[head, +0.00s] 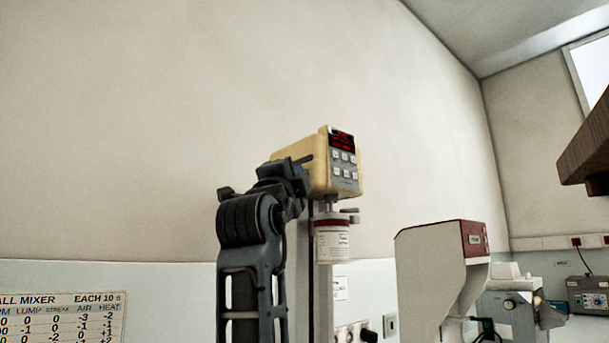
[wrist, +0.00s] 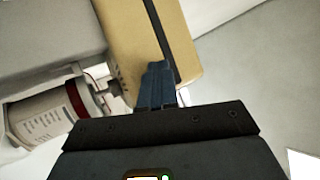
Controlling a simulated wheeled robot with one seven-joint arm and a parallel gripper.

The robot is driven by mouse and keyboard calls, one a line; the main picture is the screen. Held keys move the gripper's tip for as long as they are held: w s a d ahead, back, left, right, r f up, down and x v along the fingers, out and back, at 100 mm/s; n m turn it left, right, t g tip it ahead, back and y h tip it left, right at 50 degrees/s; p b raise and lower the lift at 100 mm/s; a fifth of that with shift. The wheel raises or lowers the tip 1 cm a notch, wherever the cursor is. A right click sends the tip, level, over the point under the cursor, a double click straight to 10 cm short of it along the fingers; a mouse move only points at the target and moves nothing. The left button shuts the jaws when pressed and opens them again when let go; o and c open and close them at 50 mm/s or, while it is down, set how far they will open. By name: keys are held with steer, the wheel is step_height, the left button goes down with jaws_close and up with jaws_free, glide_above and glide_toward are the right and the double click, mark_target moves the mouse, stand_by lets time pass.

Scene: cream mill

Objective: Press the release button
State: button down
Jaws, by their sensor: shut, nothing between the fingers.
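A yellow mixer head (head: 312,160) stands on a grey column, with a red-lit display and a keypad of several small buttons (head: 344,165) on its front. I cannot tell which part is the release button. My gripper (head: 305,160) is shut and empty at the left side of the yellow head. In the wrist view the shut blue fingers (wrist: 157,66) overlap the yellow head (wrist: 120,30), close to a small dark ribbed part (wrist: 115,90). I cannot tell whether the fingertips touch the head. The keypad is not visible in the wrist view.
A white cylinder with a red band and label (head: 331,243) hangs under the head; it also shows in the wrist view (wrist: 38,118). A white machine with a red panel (head: 430,270) stands to the right. A brown wooden edge (head: 585,150) juts in at far right.

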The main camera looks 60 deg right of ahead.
steer(key=shift+a, duration=0.15)
steer(key=shift+w+a+b, duration=0.2)
steer(key=shift+a+b, duration=0.35)
steer(key=shift+w+a+b, duration=0.25)
steer(key=shift+a+b, duration=0.15)
steer(key=shift+a, duration=0.4)
steer(key=shift+w+a+b, duration=0.2)
steer(key=shift+a+b, duration=0.2)
steer(key=shift+a, duration=0.4)
steer(key=shift+w+a+b, duration=0.25)
steer(key=shift+a+b, duration=0.15)
steer(key=shift+a, duration=0.4)
